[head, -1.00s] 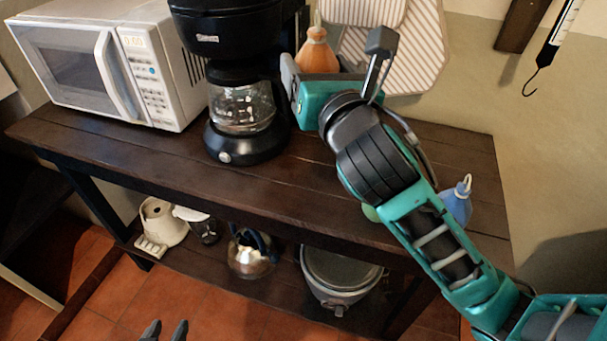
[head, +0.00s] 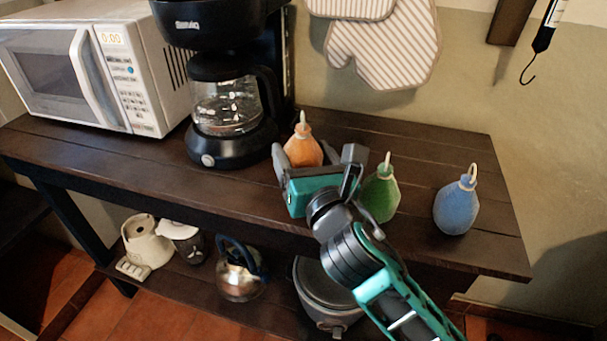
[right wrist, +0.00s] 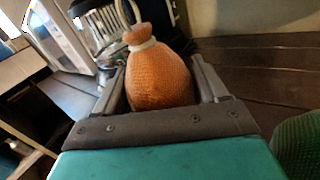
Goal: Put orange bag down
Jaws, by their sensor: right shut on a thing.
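The orange bag (head: 303,152), with a pale tie and a white loop on top, is upright at the shelf top (head: 440,148). My right gripper (head: 306,166) is shut on it, with a finger on either side. In the right wrist view the orange bag (right wrist: 160,80) sits between the two fingers (right wrist: 162,88). The gripper hides the bag's base, so I cannot tell whether it touches the wood. My left gripper is out of view.
A green bag (head: 381,193) stands just right of my right gripper, and a blue bag (head: 456,206) is farther right. A coffee maker (head: 228,110) and a microwave (head: 100,60) stand to the left. Oven mitts (head: 385,45) hang behind. Bare wood lies between the bags.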

